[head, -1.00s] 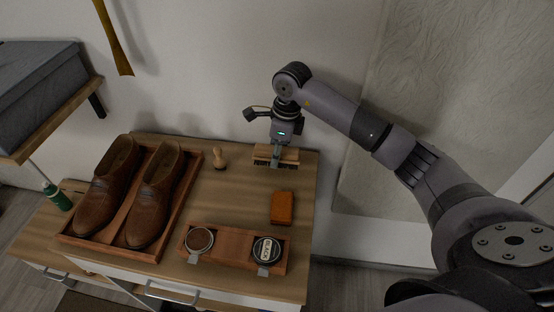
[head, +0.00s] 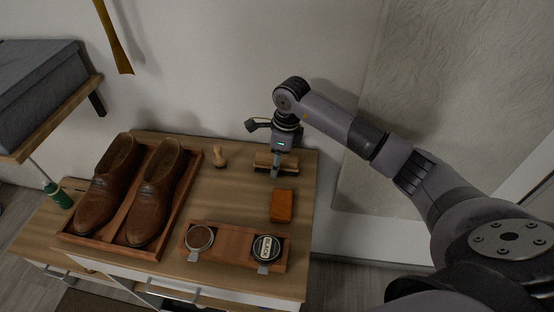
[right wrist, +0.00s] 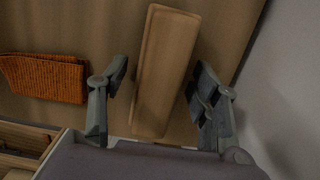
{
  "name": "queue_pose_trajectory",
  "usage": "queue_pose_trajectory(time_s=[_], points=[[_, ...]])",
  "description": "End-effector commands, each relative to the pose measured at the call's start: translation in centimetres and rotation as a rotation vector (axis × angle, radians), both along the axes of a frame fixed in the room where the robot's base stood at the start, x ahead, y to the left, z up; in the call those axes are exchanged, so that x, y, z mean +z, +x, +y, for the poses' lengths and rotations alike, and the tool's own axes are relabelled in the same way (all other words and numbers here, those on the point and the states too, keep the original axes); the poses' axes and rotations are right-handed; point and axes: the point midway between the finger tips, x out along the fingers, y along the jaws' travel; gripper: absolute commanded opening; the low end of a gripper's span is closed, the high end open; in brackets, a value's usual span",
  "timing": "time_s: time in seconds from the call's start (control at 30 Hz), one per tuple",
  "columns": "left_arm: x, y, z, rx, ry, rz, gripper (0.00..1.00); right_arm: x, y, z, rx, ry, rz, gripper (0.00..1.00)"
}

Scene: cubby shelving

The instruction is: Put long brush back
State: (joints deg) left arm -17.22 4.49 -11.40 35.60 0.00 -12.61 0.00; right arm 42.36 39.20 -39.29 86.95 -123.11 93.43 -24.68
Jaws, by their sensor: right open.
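The long brush (head: 262,160) lies at the back right of the wooden cabinet top, near the wall. Its plain wooden back shows in the right wrist view (right wrist: 168,65). My right gripper (head: 275,172) points down over the brush. In the right wrist view its fingers (right wrist: 158,88) are open, one on each side of the brush, with gaps visible. The bristles are hidden. My left gripper is not in view.
A wooden holder (head: 233,243) with two round tins stands at the front. A tray (head: 190,190) of brown shoes is left, with a small wooden-handled brush (head: 219,157) between.

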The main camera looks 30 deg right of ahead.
Motion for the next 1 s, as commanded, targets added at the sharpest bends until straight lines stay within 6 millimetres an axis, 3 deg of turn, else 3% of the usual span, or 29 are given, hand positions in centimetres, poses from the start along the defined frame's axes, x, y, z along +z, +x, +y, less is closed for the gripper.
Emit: queue_pose_trajectory(time_s=[0.33, 0.8, 1.0], points=[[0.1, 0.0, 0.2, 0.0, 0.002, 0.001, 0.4, 0.8, 0.0, -0.1, 0.001, 0.0, -0.002, 0.57], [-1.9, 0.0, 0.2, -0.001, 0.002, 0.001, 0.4, 10.0, -0.8, -1.2, -0.001, -0.001, -0.004, 0.57], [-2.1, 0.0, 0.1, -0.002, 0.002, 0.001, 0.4, 11.9, -1.1, -1.4, 0.001, -0.001, -0.001, 0.57]])
